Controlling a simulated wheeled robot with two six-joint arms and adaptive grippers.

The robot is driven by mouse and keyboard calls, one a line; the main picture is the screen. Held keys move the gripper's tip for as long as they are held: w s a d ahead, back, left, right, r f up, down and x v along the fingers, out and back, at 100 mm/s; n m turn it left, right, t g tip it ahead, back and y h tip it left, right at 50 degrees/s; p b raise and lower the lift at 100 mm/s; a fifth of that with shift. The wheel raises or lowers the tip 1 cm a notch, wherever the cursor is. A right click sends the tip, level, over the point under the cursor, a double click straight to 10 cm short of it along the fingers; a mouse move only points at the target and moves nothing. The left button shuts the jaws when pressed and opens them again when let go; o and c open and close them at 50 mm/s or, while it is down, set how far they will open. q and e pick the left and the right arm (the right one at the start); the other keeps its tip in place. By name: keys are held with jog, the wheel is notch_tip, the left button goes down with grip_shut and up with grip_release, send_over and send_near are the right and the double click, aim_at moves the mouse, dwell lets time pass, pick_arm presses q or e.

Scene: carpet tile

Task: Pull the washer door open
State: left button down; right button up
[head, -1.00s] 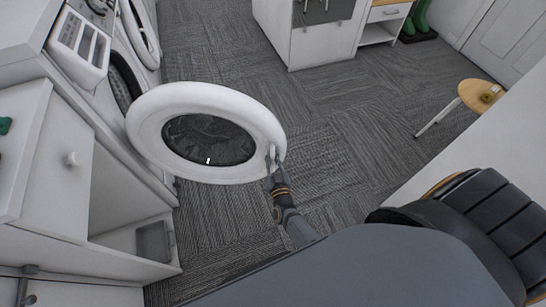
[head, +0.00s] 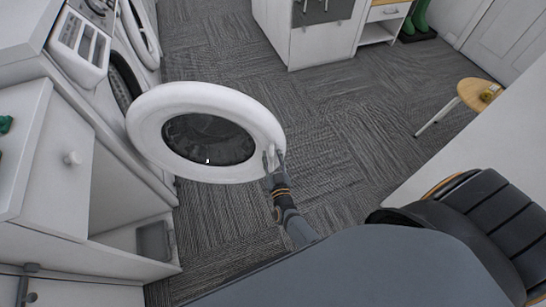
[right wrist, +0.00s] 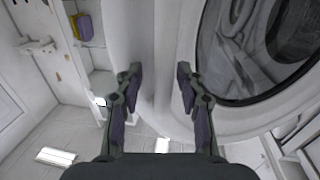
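The washer door (head: 150,125), a white ring around dark glass, stands swung well out from the front-loading washer (head: 85,85) at the left. My right gripper (head: 273,168) is at the door's right edge, by its small handle (head: 270,158). In the right wrist view, the two fingers of my right gripper (right wrist: 158,85) are spread apart in front of the door's white rim (right wrist: 160,45), with a gap between them. I see no firm grip on the handle. My left gripper is not in view.
A round wooden stool (head: 478,95) is at the right. Another white cabinet (head: 325,40) stands at the back. The grey carpet (head: 330,110) between them is clear.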

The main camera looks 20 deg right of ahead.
jog(key=v, duration=0.7)
jog(key=shift+s, duration=0.25)
